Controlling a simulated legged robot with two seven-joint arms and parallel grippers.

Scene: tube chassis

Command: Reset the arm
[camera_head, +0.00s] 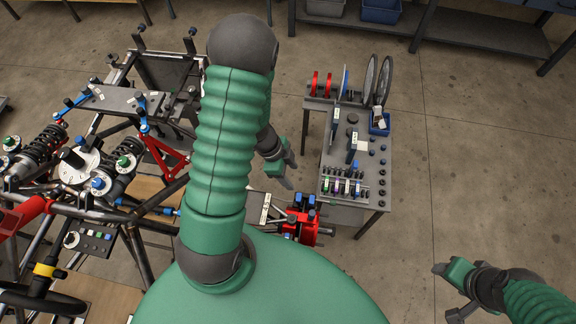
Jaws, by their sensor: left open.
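My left arm (228,130), in a ribbed green sleeve, rises through the middle of the view and bends at a dark grey joint near the top. My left gripper (287,170) hangs to the right of that sleeve, partly hidden by it. It is open, with nothing seen between its fingers, and shows just left of the grey tool table (372,168). My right gripper (447,290) is at the lower right over bare floor. Its fingers are apart and empty.
A tube chassis (130,245) with shock absorbers and red arms fills the left side. The tool table holds wheels, discs and small parts. A red part (301,226) sits below the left gripper. The right floor is clear.

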